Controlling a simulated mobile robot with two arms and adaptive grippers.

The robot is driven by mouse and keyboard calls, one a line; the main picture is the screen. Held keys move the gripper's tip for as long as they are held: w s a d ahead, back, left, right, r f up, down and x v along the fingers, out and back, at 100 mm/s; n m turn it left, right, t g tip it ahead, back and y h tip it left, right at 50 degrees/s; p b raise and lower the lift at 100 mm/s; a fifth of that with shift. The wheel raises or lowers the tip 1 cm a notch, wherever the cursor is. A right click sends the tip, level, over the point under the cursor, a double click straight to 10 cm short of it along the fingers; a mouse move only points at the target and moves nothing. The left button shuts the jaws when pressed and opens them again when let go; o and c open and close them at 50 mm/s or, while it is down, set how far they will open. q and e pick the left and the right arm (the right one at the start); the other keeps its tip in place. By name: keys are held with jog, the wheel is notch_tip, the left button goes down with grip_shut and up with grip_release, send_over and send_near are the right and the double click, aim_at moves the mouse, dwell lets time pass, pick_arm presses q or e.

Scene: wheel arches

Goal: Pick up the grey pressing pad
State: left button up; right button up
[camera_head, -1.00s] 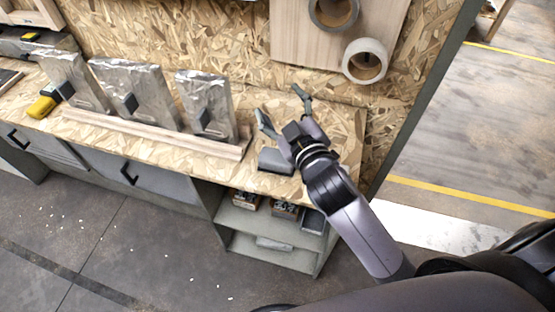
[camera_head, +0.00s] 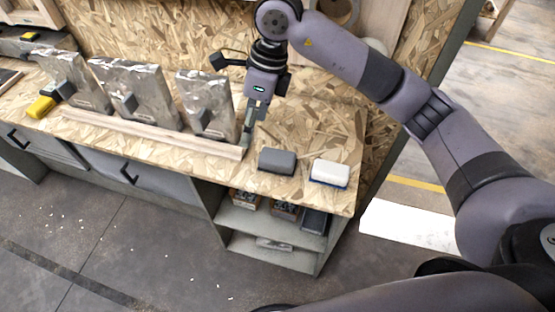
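The grey pressing pad (camera_head: 277,161) is a dark block with rounded edges. It lies flat near the front edge of the workbench, uncovered. My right gripper (camera_head: 248,132) points down above and to the left of the pad, close to the end of the wooden rail. It is apart from the pad and I see nothing in it. Its fingers show nearly edge-on, so their gap is unclear. My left gripper is not in view.
A white block with a blue underside (camera_head: 329,172) lies right of the pad. Several foil-wrapped upright pieces (camera_head: 207,100) stand behind a wooden rail (camera_head: 150,132) on the left. A yellow-black tool (camera_head: 42,106) lies far left. Open shelves (camera_head: 270,230) are below the bench.

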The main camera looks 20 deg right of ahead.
jog(key=w+d+r+h, duration=0.1)
jog(key=w+d+h, duration=0.15)
jog(key=d, duration=0.45)
jog(key=p, duration=0.3)
send_over(278, 156)
jog(key=shift+m+h, duration=0.3)
jog(key=shift+h, duration=0.05)
jog(key=f, duration=1)
jog(key=shift+s+d+f, duration=0.1)
jog(key=shift+d+f, duration=0.1)
jog(key=shift+d, duration=0.05)
jog(key=shift+f, duration=0.55)
jog(key=shift+a+f, duration=0.15)
jog(key=shift+f, duration=0.15)
jog(key=f, duration=0.2)
jog(key=f+p, duration=0.1)
jog(key=shift+a+f, duration=0.2)
jog(key=shift+f, duration=0.6)
jog(key=c, duration=1.3)
jog(key=shift+o, duration=0.2)
jog(key=shift+r, duration=0.15)
